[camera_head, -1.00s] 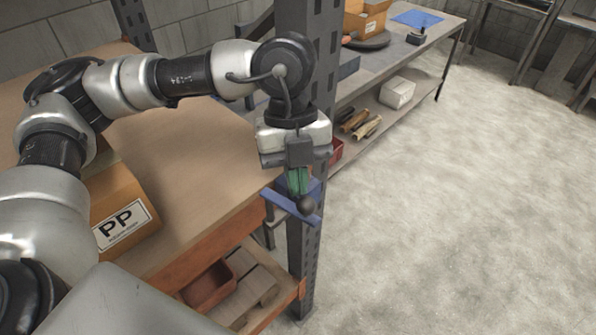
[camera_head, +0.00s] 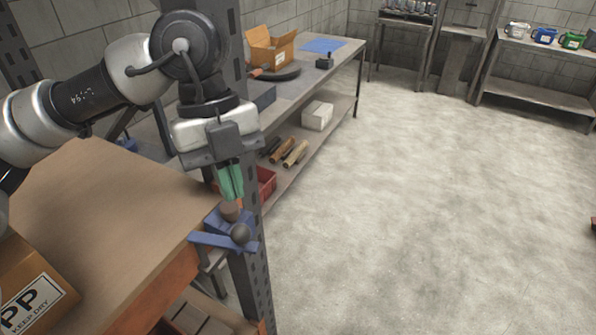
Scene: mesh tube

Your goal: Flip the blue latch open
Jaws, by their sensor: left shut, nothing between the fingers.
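The blue latch (camera_head: 212,240) sits at the corner of the wooden table, by the grey perforated post. It has a dark round knob (camera_head: 240,233) and a brownish rounded part behind it. My left gripper (camera_head: 232,196) has green fingers pointing down, shut and empty, just above the latch. The fingertips are very close to the brownish part; I cannot tell whether they touch it. My right gripper is not in view.
The grey post (camera_head: 253,285) stands right beside the latch. A cardboard box (camera_head: 32,290) stands on the wooden table (camera_head: 110,200) at left. A workbench (camera_head: 300,84) with a shelf lies behind. Open floor lies to the right.

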